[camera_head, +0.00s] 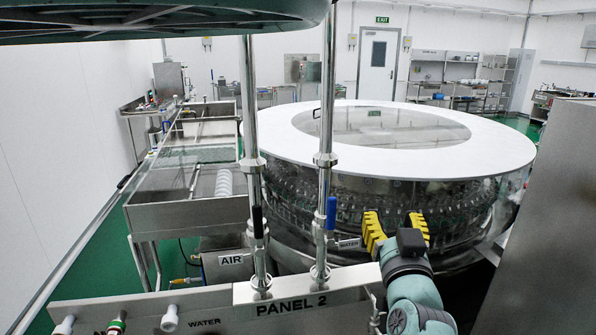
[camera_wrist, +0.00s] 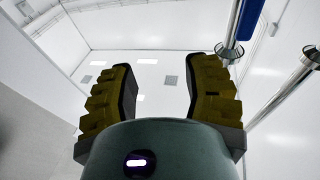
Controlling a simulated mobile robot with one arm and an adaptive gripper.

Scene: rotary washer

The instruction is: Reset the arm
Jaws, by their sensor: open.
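My gripper (camera_head: 396,229) has yellow ribbed fingers and is at the end of my teal arm, low right of centre in the head view. The fingers are spread apart with nothing between them. In the wrist view, my gripper (camera_wrist: 160,90) points up at the white ceiling, open and empty. In the head view it stands in front of the round rotary washer (camera_head: 400,180), which has a white ring top and clear side walls. The blue-handled valve (camera_head: 331,213) on a steel pipe is just left of the fingers, and I cannot tell the exact gap.
Two vertical steel pipes (camera_head: 327,160) rise from the PANEL 2 box (camera_head: 300,303) left of my gripper. A grey steel cabinet (camera_head: 545,230) stands close on the right. A pipe with a blue handle (camera_wrist: 247,18) shows upper right in the wrist view.

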